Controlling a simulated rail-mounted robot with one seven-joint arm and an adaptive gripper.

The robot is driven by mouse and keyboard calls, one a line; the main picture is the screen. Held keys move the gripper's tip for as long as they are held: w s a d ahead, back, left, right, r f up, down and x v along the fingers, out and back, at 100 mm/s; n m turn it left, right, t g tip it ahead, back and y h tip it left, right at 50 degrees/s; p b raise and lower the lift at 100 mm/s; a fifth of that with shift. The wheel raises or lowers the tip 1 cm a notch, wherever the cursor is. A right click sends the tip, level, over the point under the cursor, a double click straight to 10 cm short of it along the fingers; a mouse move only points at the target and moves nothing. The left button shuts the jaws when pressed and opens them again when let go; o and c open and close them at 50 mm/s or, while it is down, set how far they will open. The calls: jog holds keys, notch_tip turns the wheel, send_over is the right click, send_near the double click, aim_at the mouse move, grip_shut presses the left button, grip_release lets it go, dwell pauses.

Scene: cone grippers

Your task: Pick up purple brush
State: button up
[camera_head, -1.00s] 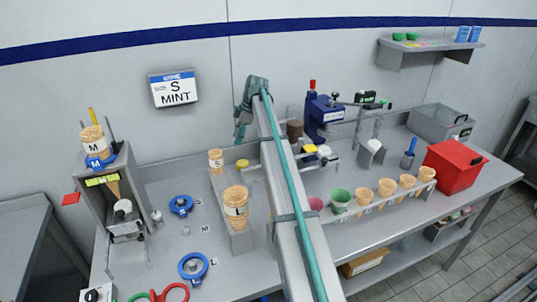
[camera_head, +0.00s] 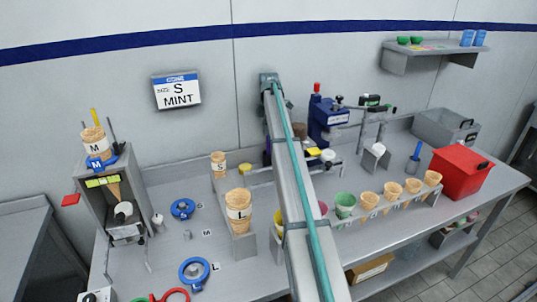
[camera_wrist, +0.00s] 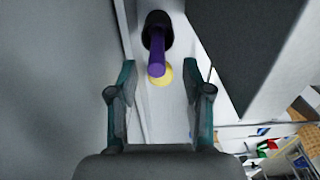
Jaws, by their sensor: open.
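The purple brush (camera_wrist: 156,46) shows in the wrist view as a purple handle coming out of a black round part, ahead of my gripper. My gripper (camera_wrist: 159,68) is open, with one teal finger on each side of the handle's line and nothing held. The handle's near end lies around the level of the fingertips; I cannot tell the exact depth. A yellow round piece (camera_wrist: 164,75) sits just beyond the handle's end. In the head view my arm hides the gripper and most of the brush's area.
In the wrist view a dark block (camera_wrist: 245,45) stands close on the right and a grey surface fills the left. In the head view, a cone rack (camera_head: 243,245), blue rings (camera_head: 193,270) and a red box (camera_head: 460,172) are on the bench.

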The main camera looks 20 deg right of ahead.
aim_at(268, 151)
notch_tip(268, 151, down, 5)
jog(key=shift+w+r+p, duration=0.1)
jog(key=shift+w+p, duration=0.05)
jog(key=shift+p, duration=0.65)
grip_shut()
